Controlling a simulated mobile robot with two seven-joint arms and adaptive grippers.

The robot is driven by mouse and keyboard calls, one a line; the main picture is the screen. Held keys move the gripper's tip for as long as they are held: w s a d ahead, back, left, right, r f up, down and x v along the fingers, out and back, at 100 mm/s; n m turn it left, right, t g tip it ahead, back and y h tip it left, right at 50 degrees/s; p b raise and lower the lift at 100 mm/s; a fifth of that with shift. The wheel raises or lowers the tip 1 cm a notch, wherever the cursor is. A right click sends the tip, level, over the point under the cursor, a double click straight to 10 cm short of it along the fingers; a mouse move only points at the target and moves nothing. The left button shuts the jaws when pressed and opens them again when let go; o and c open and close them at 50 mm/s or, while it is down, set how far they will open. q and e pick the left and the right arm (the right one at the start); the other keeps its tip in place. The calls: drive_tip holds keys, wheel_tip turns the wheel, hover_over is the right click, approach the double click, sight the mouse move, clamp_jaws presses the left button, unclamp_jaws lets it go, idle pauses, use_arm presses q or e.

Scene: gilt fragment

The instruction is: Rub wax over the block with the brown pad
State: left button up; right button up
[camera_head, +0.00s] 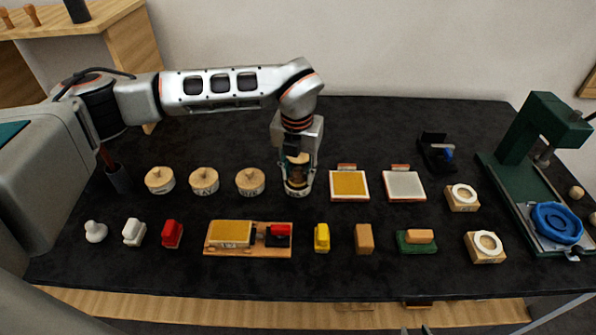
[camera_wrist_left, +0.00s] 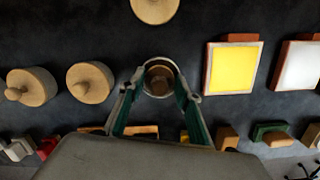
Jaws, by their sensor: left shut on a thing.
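My left gripper (camera_head: 298,186) points down with its fingers shut around an open round pot (camera_wrist_left: 159,90) with brown inside. A round wooden disc (camera_wrist_left: 154,8) lies behind that pot. The brown pad (camera_head: 364,239) appears to be the small tan-brown one in the front row, apart from the gripper.
Several lidded pots (camera_head: 204,181) stand left of my left gripper. A yellow-topped tray (camera_head: 349,185) and a white-topped tray (camera_head: 403,186) stand right of it. White (camera_head: 133,232), red (camera_head: 172,235) and yellow (camera_head: 322,238) pads share the front row. A green press (camera_head: 540,140) stands far right.

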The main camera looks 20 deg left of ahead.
sight(298, 168)
use_arm(q)
drive_tip(key=shift+r+p, duration=1)
drive_tip(key=shift+r, duration=0.65)
drive_tip(key=shift+r+p, duration=0.9)
drive_tip(key=shift+r, duration=0.95)
